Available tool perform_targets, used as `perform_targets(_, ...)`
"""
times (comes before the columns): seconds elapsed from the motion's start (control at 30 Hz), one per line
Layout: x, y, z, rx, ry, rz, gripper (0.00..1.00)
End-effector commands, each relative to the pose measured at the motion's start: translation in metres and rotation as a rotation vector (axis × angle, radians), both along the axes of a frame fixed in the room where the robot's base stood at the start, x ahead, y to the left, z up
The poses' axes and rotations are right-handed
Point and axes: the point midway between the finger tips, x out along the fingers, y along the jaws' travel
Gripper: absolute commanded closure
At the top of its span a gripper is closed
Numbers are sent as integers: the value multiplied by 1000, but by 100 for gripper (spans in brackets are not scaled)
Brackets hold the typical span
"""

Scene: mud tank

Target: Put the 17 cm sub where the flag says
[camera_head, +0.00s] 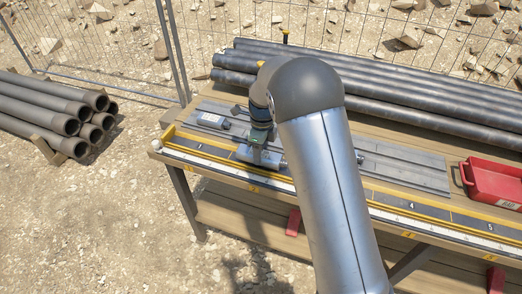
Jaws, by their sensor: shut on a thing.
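My gripper (259,146) points down near the front left of the bench and is shut on a short silver sub (272,160). The sub lies roughly lengthwise along the bench, at or just above the front edge of the grey grooved rack. My gripper hides its middle. Another short grey sub (211,120) with a pale label lies farther back on the left of the rack. I cannot read the label or any length. A small yellow-topped marker (285,36) stands behind the pipes; I cannot tell whether it is the flag.
A yellow-edged measuring strip (450,218) with numbers runs along the bench front. The grooved rack (410,172) has bare room at right. A red bin (495,182) sits at far right. Long dark pipes (420,100) lie behind. More pipes (45,105) are stacked on the ground at left.

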Motion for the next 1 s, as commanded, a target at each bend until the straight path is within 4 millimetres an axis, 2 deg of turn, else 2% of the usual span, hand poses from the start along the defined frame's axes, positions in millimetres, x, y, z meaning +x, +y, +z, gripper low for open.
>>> perform_targets(0.87, 0, 0, -10, 1, -1, 0, 93)
perform_targets(0.9, 0, 0, -10, 1, -1, 0, 46)
perform_targets(0.97, 0, 0, -10, 1, -1, 0, 30)
perform_targets(1.0, 0, 0, -10, 0, -1, 0, 27)
